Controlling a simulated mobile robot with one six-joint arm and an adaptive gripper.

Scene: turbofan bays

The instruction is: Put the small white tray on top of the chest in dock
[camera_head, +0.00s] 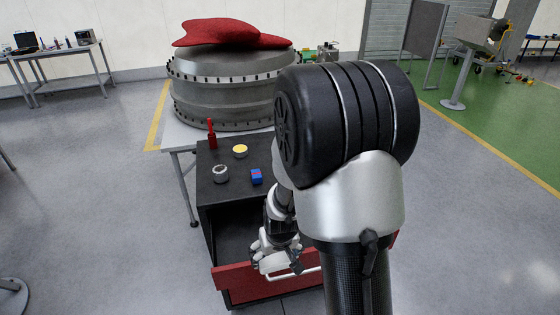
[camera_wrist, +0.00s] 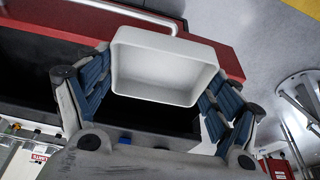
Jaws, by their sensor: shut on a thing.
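The small white tray (camera_wrist: 165,68) is held between the two blue-padded fingers of my gripper (camera_wrist: 158,85) in the wrist view. It looks empty and tilted, its opening partly facing the camera. In the head view my gripper (camera_head: 276,256) is low at the front of the dark chest (camera_head: 240,188), over its open drawer with a red front (camera_head: 250,285). The tray shows there as a white patch (camera_head: 274,263), partly hidden by the fingers. My arm hides the chest's right side.
On the chest top are a red upright tool (camera_head: 212,135), a grey ring (camera_head: 221,174), a yellow-topped round piece (camera_head: 240,151) and a blue block (camera_head: 256,176). Behind stands a table with a large metal engine ring (camera_head: 215,88), a red cover (camera_head: 230,33) on it.

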